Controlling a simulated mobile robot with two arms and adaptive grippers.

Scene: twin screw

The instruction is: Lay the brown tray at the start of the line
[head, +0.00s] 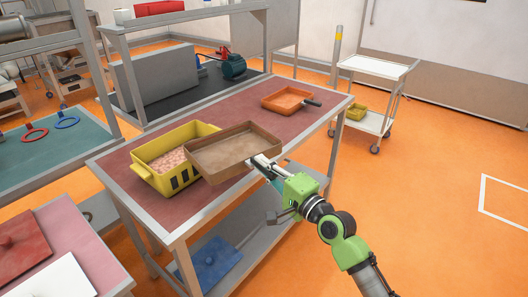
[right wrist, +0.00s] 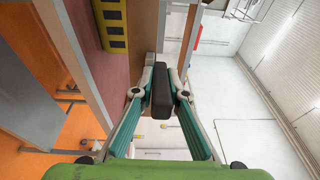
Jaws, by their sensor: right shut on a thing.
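The brown tray (head: 222,156) is a shallow, empty rectangular tray at the middle of the red-topped table. My right gripper (head: 262,163) is at its right end, shut on its dark handle (right wrist: 161,90), which shows between the fingers (right wrist: 160,91) in the right wrist view. In the head view the tray covers the right end of a yellow crate and reaches over the table's front edge. I cannot tell whether it touches the crate or the table. My left gripper is not in view.
The yellow crate (head: 146,178) holds pinkish pieces. An orange tray (head: 287,93) with a dark handle sits at the table's far right. The red tabletop (head: 240,106) is bare between them. A blue lidded item (head: 215,262) lies on the lower shelf. A white cart (head: 376,67) stands behind right.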

